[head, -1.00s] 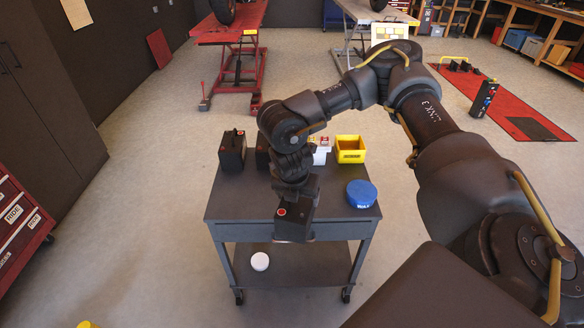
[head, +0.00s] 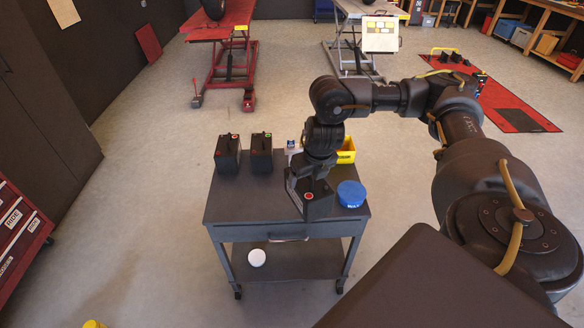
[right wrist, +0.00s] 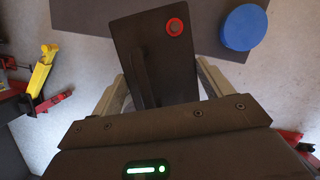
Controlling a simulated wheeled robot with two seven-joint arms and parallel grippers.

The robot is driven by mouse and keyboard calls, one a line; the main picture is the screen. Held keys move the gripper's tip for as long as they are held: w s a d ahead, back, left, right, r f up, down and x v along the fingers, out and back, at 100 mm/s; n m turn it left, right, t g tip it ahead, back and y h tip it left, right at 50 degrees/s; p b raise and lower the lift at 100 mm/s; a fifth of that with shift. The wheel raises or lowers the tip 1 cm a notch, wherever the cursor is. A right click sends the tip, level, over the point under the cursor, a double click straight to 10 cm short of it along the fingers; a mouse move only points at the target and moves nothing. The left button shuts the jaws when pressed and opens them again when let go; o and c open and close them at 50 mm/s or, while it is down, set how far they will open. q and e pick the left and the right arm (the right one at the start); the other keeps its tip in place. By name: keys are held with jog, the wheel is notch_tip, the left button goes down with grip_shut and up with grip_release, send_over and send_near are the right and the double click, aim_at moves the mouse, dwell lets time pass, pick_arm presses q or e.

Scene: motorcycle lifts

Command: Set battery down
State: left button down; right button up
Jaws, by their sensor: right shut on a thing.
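A black battery (head: 318,204) with a red-ringed terminal is held in my right gripper (head: 308,186) over the front right part of the dark cart top (head: 240,206). I cannot tell whether its base touches the top. In the right wrist view the battery (right wrist: 150,65) sits between the two fingers of my right gripper (right wrist: 163,88), which are shut on it. Two similar batteries stand upright at the back left of the cart, one on the left (head: 228,158) and one beside it (head: 261,156). My left gripper is out of view.
A blue round tub (head: 351,194) stands close to the right of the held battery. A yellow bin (head: 346,153) is behind, partly hidden by my arm. The front left of the cart top is clear. A white round object (head: 257,258) lies on the lower shelf.

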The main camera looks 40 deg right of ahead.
jog(key=w+d+f+b, duration=0.3)
jog(key=w+d+f, duration=0.2)
jog(key=w+f, duration=0.7)
jog(key=shift+w+f, duration=0.35)
jog(key=shift+w, duration=0.1)
jog(key=o, duration=1.9)
jog(key=shift+s+a+f, duration=0.1)
jog(key=shift+s+a, duration=0.05)
jog(key=shift+o, duration=0.6)
jog(key=shift+r, duration=0.2)
jog(key=p+v, duration=0.1)
jog(key=v, duration=1)
jog(key=shift+r, duration=0.4)
